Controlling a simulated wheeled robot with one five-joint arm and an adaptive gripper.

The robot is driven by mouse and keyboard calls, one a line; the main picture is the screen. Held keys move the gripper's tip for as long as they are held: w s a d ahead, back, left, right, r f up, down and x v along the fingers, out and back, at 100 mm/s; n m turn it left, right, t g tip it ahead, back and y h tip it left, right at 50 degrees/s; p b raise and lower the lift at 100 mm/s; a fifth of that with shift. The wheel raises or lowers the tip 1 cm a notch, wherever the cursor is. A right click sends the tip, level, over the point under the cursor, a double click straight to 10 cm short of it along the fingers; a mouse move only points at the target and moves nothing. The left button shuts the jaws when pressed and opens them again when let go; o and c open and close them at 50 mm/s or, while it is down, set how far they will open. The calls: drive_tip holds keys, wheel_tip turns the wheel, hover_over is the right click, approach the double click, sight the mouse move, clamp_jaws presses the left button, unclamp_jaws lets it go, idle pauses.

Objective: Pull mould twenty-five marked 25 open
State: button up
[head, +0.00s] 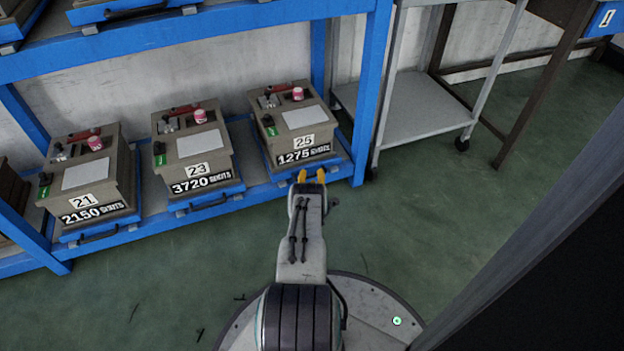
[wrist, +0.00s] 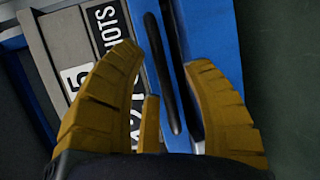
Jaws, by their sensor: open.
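Mould twenty-five (head: 291,116) is a grey-brown block marked "25" and "1275 SHOTS", at the right end of the lower shelf. It sits on a blue drawer, whose front (wrist: 205,30) carries a dark bar handle (wrist: 161,75). My gripper (head: 311,176) is at the front of this drawer, with yellow fingers. In the wrist view, my gripper (wrist: 163,62) is open, and the handle shows between its fingers, apart from both. How deep the handle sits between them I cannot tell. In the head view the gripper hides most of the handle.
Mould 23 (head: 195,150) and mould 21 (head: 89,180) stand to the left on similar blue drawers. A blue rack post (head: 371,95) rises just right of mould 25. A grey trolley (head: 418,105) stands beyond it. The green floor (head: 165,270) before the rack is open.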

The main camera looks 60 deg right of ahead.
drive_tip(key=shift+w+d, duration=0.2)
drive_tip(key=shift+d, duration=0.15)
drive_tip(key=shift+o, duration=0.3)
clamp_jaws()
